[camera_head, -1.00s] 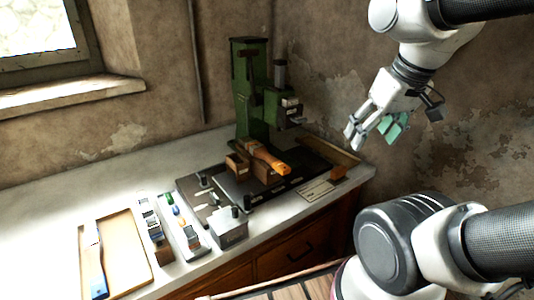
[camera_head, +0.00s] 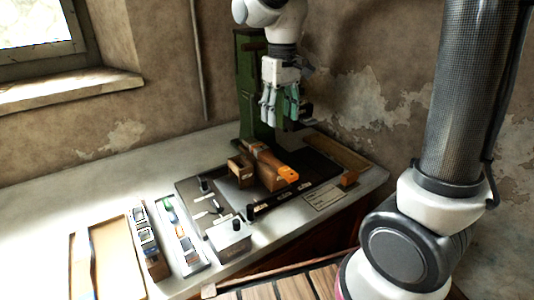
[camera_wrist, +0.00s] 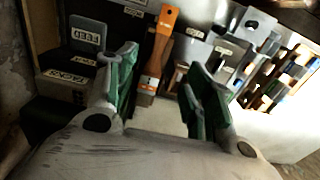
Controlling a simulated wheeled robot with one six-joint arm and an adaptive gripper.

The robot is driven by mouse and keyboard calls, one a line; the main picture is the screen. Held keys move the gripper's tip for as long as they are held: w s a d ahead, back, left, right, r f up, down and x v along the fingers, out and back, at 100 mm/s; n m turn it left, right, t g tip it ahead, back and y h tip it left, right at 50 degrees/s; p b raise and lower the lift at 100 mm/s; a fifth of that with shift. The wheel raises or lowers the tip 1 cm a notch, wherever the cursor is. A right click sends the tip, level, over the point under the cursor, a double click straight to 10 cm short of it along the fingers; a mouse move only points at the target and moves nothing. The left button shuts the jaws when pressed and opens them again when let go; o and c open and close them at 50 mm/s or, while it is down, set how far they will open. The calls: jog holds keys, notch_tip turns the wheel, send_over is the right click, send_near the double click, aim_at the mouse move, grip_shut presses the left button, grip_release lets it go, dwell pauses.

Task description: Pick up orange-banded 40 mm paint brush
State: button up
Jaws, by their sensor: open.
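The orange-handled paint brush (camera_head: 287,173) lies on the block at the front of the green press (camera_head: 248,85), handle end toward the bench's front edge. In the wrist view the brush (camera_wrist: 165,28) shows an orange handle and a brown lower part with a pale label. My gripper (camera_head: 278,118) hangs above the brush, pointing down beside the press column. In the wrist view its green-padded fingers (camera_wrist: 159,68) are apart, with the brush seen between them at a distance. Nothing is held.
A dark base plate (camera_head: 295,195) lies under the press. A grey box (camera_head: 228,243) with a knob, narrow trays of small items (camera_head: 185,238) and a wooden tray (camera_head: 113,262) are to the left. A wooden strip (camera_head: 335,152) lies at right. The back left bench is clear.

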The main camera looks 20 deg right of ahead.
aim_at(279, 164)
notch_tip(279, 164, down, 15)
jog(key=shift+s+f, duration=0.1)
grip_shut()
dwell(0.5)
